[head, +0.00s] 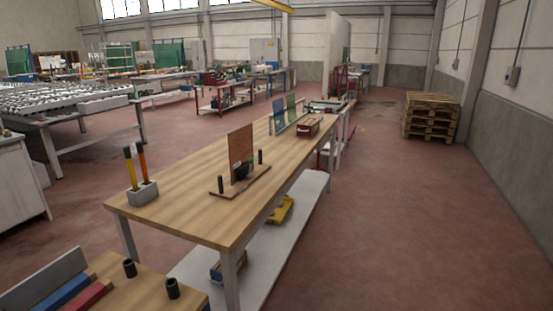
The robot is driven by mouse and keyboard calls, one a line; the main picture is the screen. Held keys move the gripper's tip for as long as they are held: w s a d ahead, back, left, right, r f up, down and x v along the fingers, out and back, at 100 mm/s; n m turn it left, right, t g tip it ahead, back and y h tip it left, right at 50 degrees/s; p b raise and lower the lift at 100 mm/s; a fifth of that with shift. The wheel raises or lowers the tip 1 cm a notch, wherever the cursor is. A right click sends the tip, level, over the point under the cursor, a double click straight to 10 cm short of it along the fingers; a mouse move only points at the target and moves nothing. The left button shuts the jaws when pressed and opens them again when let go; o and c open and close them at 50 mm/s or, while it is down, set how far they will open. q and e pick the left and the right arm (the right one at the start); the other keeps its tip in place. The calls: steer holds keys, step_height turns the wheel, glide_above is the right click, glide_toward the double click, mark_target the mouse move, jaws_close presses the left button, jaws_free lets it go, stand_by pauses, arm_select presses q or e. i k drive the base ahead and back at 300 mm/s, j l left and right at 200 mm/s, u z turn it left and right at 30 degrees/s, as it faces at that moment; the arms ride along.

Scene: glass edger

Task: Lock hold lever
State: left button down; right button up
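A wooden base (241,181) lies on the long workbench (190,195). An upright brown panel (240,145) stands on it between two short black posts, one at the left (220,184) and one at the right (261,157). A small dark fitting with a green part (242,170) sits at the foot of the panel. It may include the hold lever, but it is too small to tell the lever or its position. Neither of my grippers is in view.
A grey block (142,193) holding upright tools stands at the bench's left end. Colored panels (285,113) and a red box (309,126) stand farther back. A nearer bench (145,290) fills the lower left. Pallets (430,116) stand right; the floor at right is clear.

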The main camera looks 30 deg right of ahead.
mark_target(251, 161)
steer(key=z, duration=0.85)
steer(key=l+u, duration=0.1)
steer(key=u, duration=0.55)
steer(key=i+l+u, duration=0.2)
steer(key=l+u, duration=0.15)
steer(key=i+l+u, duration=0.15)
steer(key=l+u, duration=0.35)
steer(key=l, duration=0.25)
steer(key=i+l+u, duration=0.15)
steer(key=l, duration=0.25)
steer(key=l+u, duration=0.35)
steer(key=l, duration=3.1)
steer(key=i, duration=0.1)
